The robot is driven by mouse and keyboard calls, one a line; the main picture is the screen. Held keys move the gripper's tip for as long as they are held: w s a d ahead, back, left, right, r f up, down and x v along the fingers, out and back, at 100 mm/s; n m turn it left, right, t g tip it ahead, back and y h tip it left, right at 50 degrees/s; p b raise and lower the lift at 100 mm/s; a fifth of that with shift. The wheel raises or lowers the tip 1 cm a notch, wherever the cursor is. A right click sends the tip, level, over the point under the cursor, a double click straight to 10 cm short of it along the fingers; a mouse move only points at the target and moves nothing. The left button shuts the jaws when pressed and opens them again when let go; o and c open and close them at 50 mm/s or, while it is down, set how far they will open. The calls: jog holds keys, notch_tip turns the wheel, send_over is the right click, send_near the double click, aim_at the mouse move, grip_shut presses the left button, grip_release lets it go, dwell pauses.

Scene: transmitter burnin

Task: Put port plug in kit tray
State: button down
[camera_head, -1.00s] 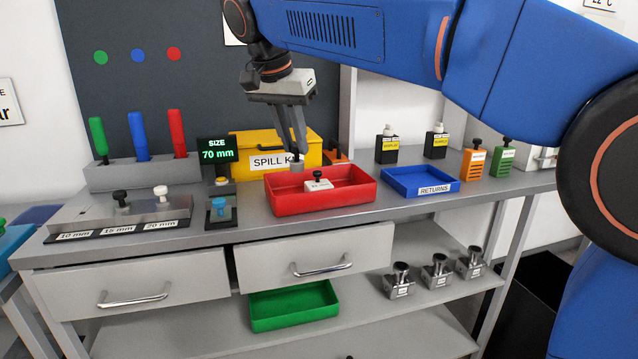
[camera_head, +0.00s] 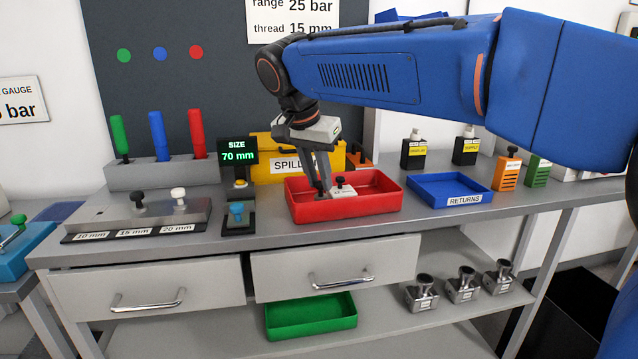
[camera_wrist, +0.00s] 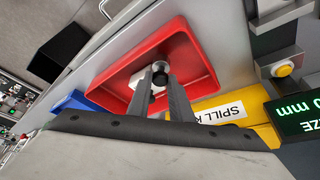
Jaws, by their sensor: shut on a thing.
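My gripper (camera_head: 322,185) points down inside the red tray (camera_head: 350,211), over its left part. It is shut on a small grey and dark piece, likely the port plug (camera_wrist: 160,68), which shows between the fingertips in the wrist view. The fingers hide much of it, and I cannot tell whether it touches the tray floor. A white block with a black knob (camera_head: 342,189) lies in the tray just right of the fingers. The red tray also shows in the wrist view (camera_wrist: 205,62), around the fingertips.
A yellow spill kit box (camera_head: 262,150) stands close behind the tray. A blue RETURNS tray (camera_head: 450,189) is to the right. The size display (camera_head: 238,154) and a knobbed rack marked 10, 15 and 20 mm (camera_head: 105,212) are to the left. The drawers below are shut.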

jog(key=shift+f, duration=0.75)
jog(key=c, duration=1.6)
grip_release()
jog(key=shift+f, duration=0.1)
